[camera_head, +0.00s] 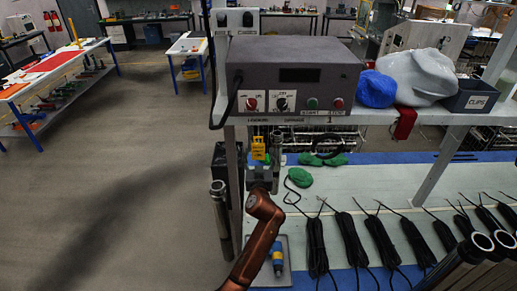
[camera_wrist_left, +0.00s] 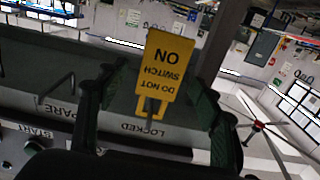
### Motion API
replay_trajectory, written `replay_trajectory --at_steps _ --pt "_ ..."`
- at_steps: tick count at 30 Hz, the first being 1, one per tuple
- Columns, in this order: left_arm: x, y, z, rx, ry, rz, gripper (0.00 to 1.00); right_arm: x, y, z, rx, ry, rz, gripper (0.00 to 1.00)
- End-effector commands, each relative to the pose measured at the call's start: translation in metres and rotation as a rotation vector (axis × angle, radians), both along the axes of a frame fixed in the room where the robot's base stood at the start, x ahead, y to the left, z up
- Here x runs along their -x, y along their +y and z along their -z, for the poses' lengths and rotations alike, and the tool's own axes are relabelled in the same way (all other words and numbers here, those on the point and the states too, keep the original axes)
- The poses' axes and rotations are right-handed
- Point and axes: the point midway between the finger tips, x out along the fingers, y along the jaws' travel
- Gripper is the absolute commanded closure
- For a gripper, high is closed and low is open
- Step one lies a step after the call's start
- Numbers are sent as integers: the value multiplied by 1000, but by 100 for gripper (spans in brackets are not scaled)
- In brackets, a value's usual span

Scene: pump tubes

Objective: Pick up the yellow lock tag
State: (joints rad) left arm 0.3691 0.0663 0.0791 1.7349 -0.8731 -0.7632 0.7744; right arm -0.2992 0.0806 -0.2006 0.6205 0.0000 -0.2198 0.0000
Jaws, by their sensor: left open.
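The yellow lock tag (camera_head: 258,148) hangs below the front edge of the shelf, under the grey control box, in the head view. In the left wrist view the tag (camera_wrist_left: 164,62) reads "DO NOT SWITCH ON" upside down and hangs on a peg near a "LOCKED" label. My left gripper (camera_head: 261,163) is just below the tag in the head view. In the wrist view its dark green fingers (camera_wrist_left: 154,88) are spread, one on each side of the tag. I cannot tell whether either finger touches it. My right gripper is not in view.
The grey control box (camera_head: 292,72) stands on the shelf above. A blue bag (camera_head: 376,89), a grey bag (camera_head: 420,77) and a "CLIPS" bin (camera_head: 472,97) are to its right. Several black cable bundles (camera_head: 316,245) lie on the bench below. A shelf post (camera_head: 233,180) stands close left.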

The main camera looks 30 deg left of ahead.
Motion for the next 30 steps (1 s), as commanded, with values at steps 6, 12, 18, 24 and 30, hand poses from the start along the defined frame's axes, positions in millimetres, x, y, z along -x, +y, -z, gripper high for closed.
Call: replay_trajectory --at_steps 6,12,18,24,30 --pt "-22 14 -2 -1 2 -1 41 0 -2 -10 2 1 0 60" --pt "-24 15 -1 1 1 -1 41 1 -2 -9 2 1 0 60" --pt "-24 15 -1 1 1 -1 50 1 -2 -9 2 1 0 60" --pt "-23 15 -1 1 1 -1 64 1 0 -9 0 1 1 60" --pt "-23 15 -1 1 1 -1 78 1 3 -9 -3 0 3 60"
